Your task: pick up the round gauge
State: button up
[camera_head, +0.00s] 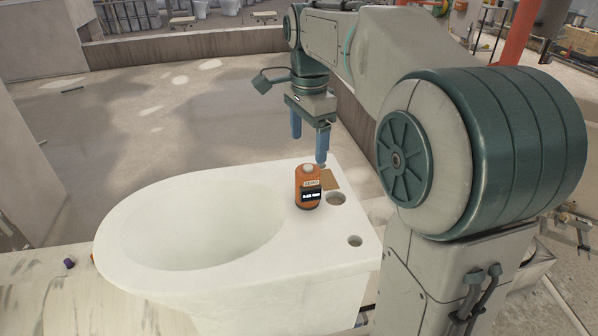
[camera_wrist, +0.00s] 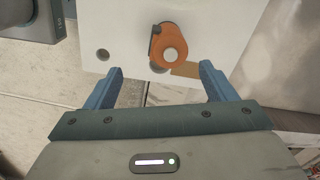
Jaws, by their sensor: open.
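The round gauge (camera_head: 308,190) is an orange, rounded body with a dark display band and a pale round knob on top. It stands upright on the flat rear ledge of a white toilet bowl (camera_head: 150,200). In the wrist view the gauge (camera_wrist: 183,43) is seen from above, ahead of the fingertips and roughly centred between them. My gripper (camera_head: 309,150) is open and empty, above the ledge and apart from the gauge. Its two blue fingers point down; they also frame the lower part of the wrist view (camera_wrist: 161,70).
A brown square patch (camera_head: 329,179) lies on the ledge beside the gauge. The open basin lies left of the gauge. A small purple object (camera_head: 69,263) sits at the far left.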

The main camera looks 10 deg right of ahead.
aim_at(308, 182)
jog(key=shift+w+m, duration=0.7)
jog(key=shift+w, duration=0.3)
jog(key=shift+d+f, duration=0.1)
jog(key=shift+f, duration=0.25)
jog(key=f, duration=1.2)
jog(key=shift+d+f, duration=0.2)
jog(key=shift+f, duration=0.2)
jog(key=c, duration=1.1)
jog(key=shift+o, duration=0.2)
